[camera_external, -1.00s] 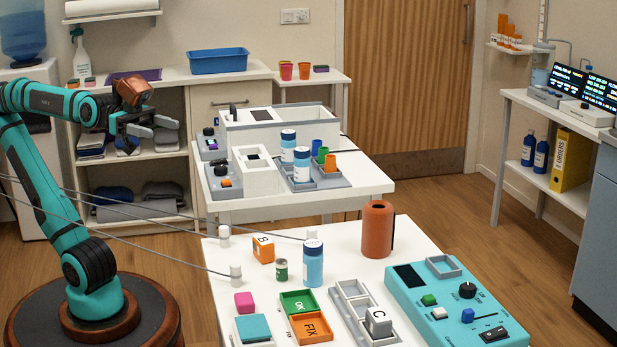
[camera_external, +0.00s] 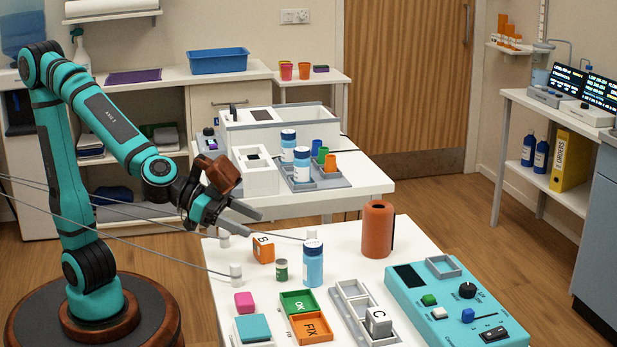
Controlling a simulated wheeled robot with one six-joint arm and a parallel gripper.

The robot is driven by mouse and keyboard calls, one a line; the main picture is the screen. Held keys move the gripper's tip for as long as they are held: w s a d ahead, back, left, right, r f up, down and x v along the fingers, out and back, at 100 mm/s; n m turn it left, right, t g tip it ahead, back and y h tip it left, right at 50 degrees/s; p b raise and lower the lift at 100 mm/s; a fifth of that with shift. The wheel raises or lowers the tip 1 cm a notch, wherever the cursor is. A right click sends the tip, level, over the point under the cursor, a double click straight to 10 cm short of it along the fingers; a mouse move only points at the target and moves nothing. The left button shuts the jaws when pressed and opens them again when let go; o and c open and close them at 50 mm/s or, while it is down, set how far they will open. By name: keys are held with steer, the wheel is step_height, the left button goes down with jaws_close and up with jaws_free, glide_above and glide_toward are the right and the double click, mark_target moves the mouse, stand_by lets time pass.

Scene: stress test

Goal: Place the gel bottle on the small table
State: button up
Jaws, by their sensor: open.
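A light-blue bottle with a white cap (camera_external: 313,264) stands upright on the front white table (camera_external: 345,230); it may be the gel bottle, but no label is readable. My gripper (camera_external: 254,222) is open and empty, left of this bottle and apart from it, by the front table's far left corner. Two similar blue bottles, a rear one (camera_external: 288,143) and a front one (camera_external: 301,166), stand on the middle table (camera_external: 360,180).
Near the bottle are an orange B cube (camera_external: 263,250), a small green can (camera_external: 281,270) and an orange-brown canister (camera_external: 377,230). OK and FIX trays (camera_external: 311,328), a grey tray and a teal control panel (camera_external: 455,305) fill the front. Cables (camera_external: 120,235) cross to white posts at left.

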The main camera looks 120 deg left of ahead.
steer(key=f, duration=0.2)
glide_toward(321, 284)
steer(key=shift+g, duration=0.3)
steer(key=w+a, duration=0.1)
steer(key=w, duration=0.2)
steer(key=w+a, duration=0.1)
steer(key=w, duration=0.1)
steer(key=w+a+r, duration=0.1)
steer(key=w, duration=0.2)
steer(key=shift+w+a, duration=0.25)
steer(key=shift+w, duration=0.05)
steer(key=c, duration=1.2)
steer(key=shift+r, duration=0.1)
